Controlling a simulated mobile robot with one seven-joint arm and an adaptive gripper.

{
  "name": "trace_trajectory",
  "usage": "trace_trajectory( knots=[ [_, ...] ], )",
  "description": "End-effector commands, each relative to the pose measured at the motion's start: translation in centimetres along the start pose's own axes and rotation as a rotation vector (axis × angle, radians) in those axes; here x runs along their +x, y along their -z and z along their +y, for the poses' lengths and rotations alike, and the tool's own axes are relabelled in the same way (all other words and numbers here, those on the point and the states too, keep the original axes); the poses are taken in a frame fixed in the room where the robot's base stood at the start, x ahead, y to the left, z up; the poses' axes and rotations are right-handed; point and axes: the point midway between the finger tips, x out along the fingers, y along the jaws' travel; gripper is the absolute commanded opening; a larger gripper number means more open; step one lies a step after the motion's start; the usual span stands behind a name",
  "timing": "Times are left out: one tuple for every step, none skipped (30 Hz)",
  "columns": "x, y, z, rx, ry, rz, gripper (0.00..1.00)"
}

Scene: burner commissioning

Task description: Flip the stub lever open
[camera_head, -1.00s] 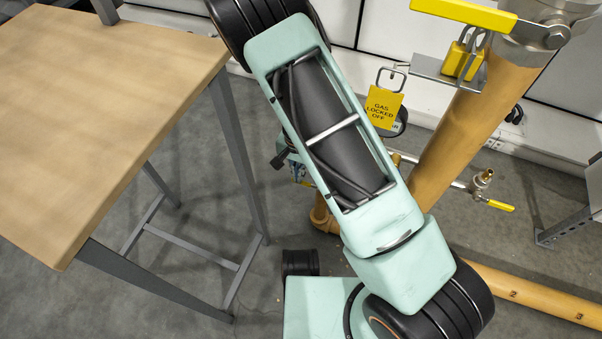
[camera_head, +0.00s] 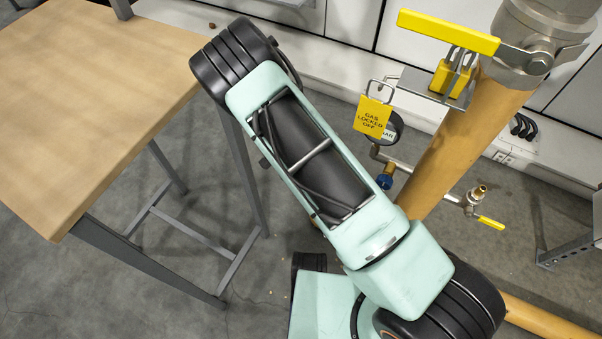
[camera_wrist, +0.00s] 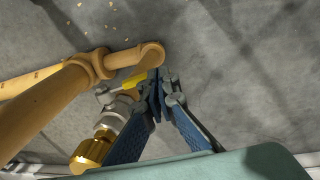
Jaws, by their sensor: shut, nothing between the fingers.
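The stub lever (camera_head: 490,222) is a small yellow handle on the valve of a thin side pipe, right of the thick ochre gas pipe. It points out to the lower right, roughly in line with the thin pipe. A brass outlet (camera_head: 477,192) stands up from this valve. In the wrist view the yellow lever (camera_wrist: 134,82) shows beyond the brass fitting (camera_wrist: 92,151) and just left of my blue fingertips. My gripper (camera_wrist: 164,82) is shut and empty. I cannot tell whether it touches the lever.
The large yellow handle (camera_head: 447,31) above carries a yellow padlock (camera_head: 452,75) and a "gas locked off" tag (camera_head: 372,117). A wooden table (camera_head: 80,100) stands left.

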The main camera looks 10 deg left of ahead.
Motion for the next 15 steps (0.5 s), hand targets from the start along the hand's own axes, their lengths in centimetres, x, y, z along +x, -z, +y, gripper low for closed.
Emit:
trace_trajectory(
  knots=[
    [0.1, 0.0, 0.0, 0.004, 0.001, -0.002, 0.0],
    [0.3, 0.0, -0.1, 0.004, 0.002, -0.002, 0.0],
    [0.5, -0.1, -0.3, 0.004, 0.003, -0.002, 0.0],
    [0.7, -0.1, -0.4, 0.004, 0.003, -0.002, 0.0],
    [0.9, -0.1, -0.5, 0.004, 0.002, -0.002, 0.0],
    [1.2, -0.1, -0.5, 0.004, 0.002, -0.002, 0.0],
    [1.4, -0.1, -0.5, 0.005, 0.002, -0.003, 0.0],
    [1.7, -0.2, -0.6, 0.005, 0.002, -0.004, 0.0],
    [2.0, -0.1, -0.6, 0.005, 0.002, -0.003, 0.0],
    [2.3, -0.1, -0.6, 0.005, 0.002, -0.003, 0.0],
    [2.5, -0.1, -0.6, 0.004, 0.003, -0.003, 0.0],
    [2.8, -0.1, -0.6, 0.004, 0.003, -0.002, 0.0],
    [3.1, -0.1, -0.6, 0.005, 0.003, -0.003, 0.0],
    [3.3, -0.1, -0.6, 0.004, -0.001, -0.002, 0.0],
    [3.7, -0.2, -0.8, -0.006, -0.047, 0.003, 0.0]
  ],
)
